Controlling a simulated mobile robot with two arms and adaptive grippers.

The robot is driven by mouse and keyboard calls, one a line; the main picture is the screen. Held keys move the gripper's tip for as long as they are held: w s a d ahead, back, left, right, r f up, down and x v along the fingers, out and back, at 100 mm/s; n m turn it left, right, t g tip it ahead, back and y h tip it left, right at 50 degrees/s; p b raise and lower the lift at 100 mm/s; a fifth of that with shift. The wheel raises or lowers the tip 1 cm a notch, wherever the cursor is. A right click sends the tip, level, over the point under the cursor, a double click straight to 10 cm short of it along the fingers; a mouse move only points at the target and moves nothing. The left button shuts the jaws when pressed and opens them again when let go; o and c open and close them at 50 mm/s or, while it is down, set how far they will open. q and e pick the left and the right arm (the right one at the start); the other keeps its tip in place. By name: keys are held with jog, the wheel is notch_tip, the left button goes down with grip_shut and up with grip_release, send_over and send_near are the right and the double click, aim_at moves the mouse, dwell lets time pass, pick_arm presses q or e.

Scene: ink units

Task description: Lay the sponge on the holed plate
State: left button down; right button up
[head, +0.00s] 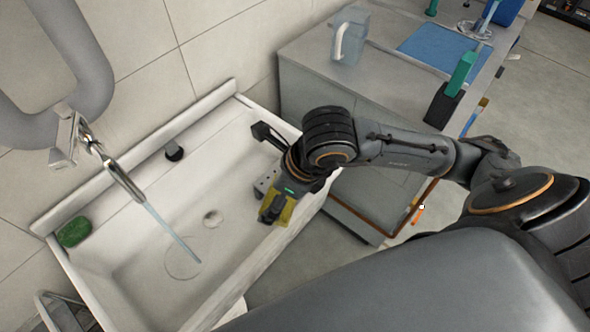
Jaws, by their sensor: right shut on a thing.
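My right gripper (273,207) is shut on a yellow sponge (286,213) at the right side of the white sink. The sponge is partly hidden by the dark fingers. The grey holed plate (262,186) shows just left of the gripper, with small dark holes in it. Much of the plate is hidden behind my wrist. The sponge appears close to the plate, but I cannot tell whether they touch. My left gripper is not in view.
Water (170,236) runs from the tap (120,178) into the sink (130,262). A grey cabinet (310,90) behind my arm bears a clear jug (349,36) and a blue mat (440,47).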

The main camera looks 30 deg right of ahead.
jog(key=shift+s+r, duration=0.1)
jog(key=shift+s, duration=0.1)
jog(key=shift+w+d, duration=0.25)
jog(key=shift+d, duration=0.05)
jog(key=w+d+f, duration=0.2)
jog(key=w+f, duration=0.1)
jog(key=w+d+f+p, duration=0.1)
jog(key=w+d+f, duration=0.1)
jog(key=w+f, duration=0.1)
jog(key=w+d+f+p, duration=0.1)
jog(key=w+d+f, duration=0.1)
jog(key=w, duration=0.2)
jog(key=shift+d+f, duration=0.25)
jog(key=shift+f, duration=0.15)
jog(key=shift+w+f, duration=0.2)
jog(key=f, duration=0.1)
jog(key=f+p, duration=0.1)
jog(key=f, duration=0.1)
jog(key=shift+w+d, duration=0.15)
jog(key=shift+d, duration=0.05)
jog(key=shift+f, duration=0.3)
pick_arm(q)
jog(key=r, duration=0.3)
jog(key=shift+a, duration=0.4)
